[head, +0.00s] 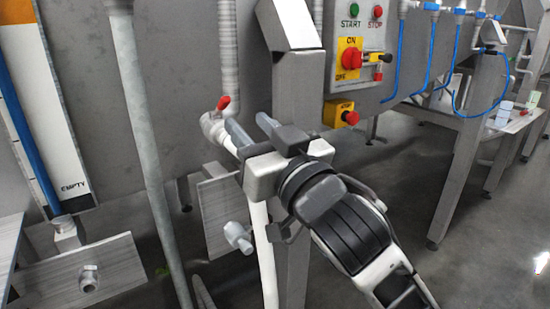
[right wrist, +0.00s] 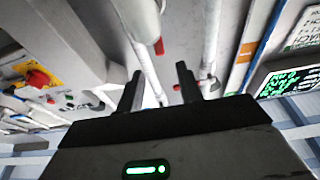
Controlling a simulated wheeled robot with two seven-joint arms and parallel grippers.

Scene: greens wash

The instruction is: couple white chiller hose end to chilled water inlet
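My right gripper (head: 253,124) reaches up from the lower right in the head view. Its fingers are spread apart and it also shows in the right wrist view (right wrist: 157,80). A white elbow fitting (head: 212,127) with a red valve handle (head: 223,102) sits just beyond the fingertips at the left. A white hose (head: 264,255) hangs below the gripper. Its upper end is hidden behind my gripper, so I cannot tell whether it joins the elbow. In the wrist view white piping (right wrist: 149,75) shows between and beyond the fingers. My left gripper is not in view.
A grey pipe (head: 145,150) and a steel post (head: 297,100) stand close by. A white fitting (head: 238,237) projects from a plate below. A control box (head: 357,40) with a red emergency stop (head: 350,117) is at the upper right. Open floor lies to the right.

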